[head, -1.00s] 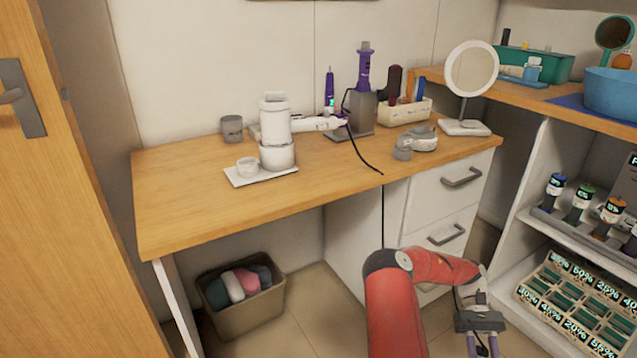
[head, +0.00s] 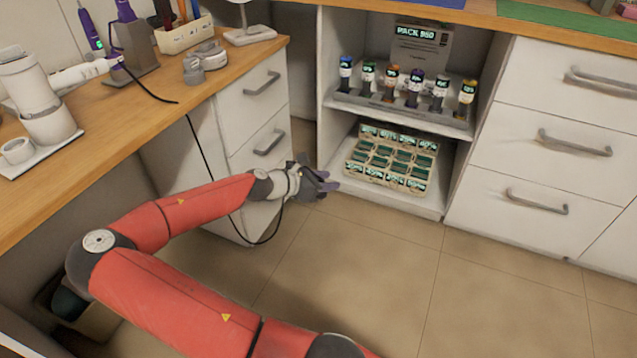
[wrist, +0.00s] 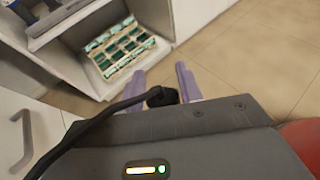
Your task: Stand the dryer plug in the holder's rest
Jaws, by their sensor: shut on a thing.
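My gripper (head: 326,182) is low over the floor, in front of the open shelf unit. In the wrist view my gripper (wrist: 161,88) has its purple fingers on either side of the black dryer plug (wrist: 162,96), shut on it. The black cable (wrist: 118,106) runs from the plug to the left. In the head view the cable (head: 205,150) hangs from the desk edge and loops down toward my gripper. The grey holder (head: 137,50) stands on the desk at upper left, with a purple tool in it. I cannot make out its rest.
The wooden desk (head: 120,132) has a white appliance (head: 40,95) and a pen-filled caddy (head: 184,36). The shelf unit holds several bottles and a tray of green-labelled packs (head: 390,160). Drawers with handles flank it. The tiled floor (head: 380,270) at right is clear.

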